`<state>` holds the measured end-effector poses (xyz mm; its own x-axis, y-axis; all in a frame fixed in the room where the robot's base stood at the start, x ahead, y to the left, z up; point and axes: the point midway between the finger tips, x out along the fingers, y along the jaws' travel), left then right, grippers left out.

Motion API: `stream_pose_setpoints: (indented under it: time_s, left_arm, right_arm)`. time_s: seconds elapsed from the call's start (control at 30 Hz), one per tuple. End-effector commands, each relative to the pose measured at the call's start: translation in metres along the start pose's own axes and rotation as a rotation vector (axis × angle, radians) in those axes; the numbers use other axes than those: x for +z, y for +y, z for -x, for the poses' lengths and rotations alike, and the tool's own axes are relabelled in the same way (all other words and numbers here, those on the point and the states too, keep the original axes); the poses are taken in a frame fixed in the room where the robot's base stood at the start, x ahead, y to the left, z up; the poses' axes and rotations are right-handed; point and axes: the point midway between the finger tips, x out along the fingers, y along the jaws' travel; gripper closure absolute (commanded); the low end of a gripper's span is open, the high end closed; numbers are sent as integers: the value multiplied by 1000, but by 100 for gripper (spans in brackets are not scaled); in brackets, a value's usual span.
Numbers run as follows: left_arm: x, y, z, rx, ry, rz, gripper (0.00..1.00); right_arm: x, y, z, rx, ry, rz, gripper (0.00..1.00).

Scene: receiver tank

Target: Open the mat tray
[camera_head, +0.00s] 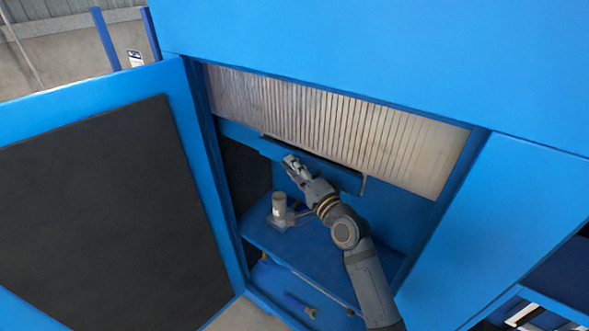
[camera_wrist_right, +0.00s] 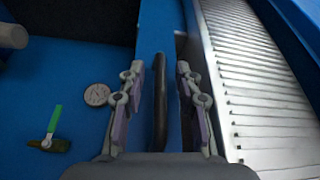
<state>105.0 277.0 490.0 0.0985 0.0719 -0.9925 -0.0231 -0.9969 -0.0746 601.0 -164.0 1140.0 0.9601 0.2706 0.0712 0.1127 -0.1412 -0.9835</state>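The mat tray front (camera_head: 343,181) is a blue panel inside the open cabinet, just below a ribbed pale metal surface. In the right wrist view the blue tray front (camera_wrist_right: 160,22) carries a dark bar handle (camera_wrist_right: 159,100). My right gripper (camera_head: 294,164) reaches into the cabinet at this panel. In the wrist view its two fingers (camera_wrist_right: 161,90) stand apart on either side of the handle, with visible gaps on both sides. My left gripper is not in view. The handle is hidden behind the right gripper in the head view.
The ribbed surface (camera_head: 330,125) spans the cabinet top. An open blue door with a dark panel (camera_head: 95,215) stands left. Below the gripper, a grey cylinder (camera_head: 279,204) stands on a blue shelf. The wrist view shows a round gauge (camera_wrist_right: 97,94) and a green-handled valve (camera_wrist_right: 54,120).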

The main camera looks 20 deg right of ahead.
Motion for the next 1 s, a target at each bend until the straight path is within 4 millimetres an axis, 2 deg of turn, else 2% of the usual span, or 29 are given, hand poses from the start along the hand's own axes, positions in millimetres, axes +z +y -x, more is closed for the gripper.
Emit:
stream_pose_setpoints:
  time_s: [0.23, 0.47, 0.5, 1.0]
  left_arm:
    - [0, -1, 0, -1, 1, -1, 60]
    - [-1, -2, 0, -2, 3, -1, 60]
    - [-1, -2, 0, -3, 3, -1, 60]
    - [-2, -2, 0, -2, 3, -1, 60]
  right_arm:
    - [0, 0, -1, 0, 0, 0, 68]
    - [0, 0, -1, 0, 1, 0, 99]
    - [0, 0, -1, 0, 1, 0, 100]
    - [0, 1, 0, 1, 0, 0, 100]
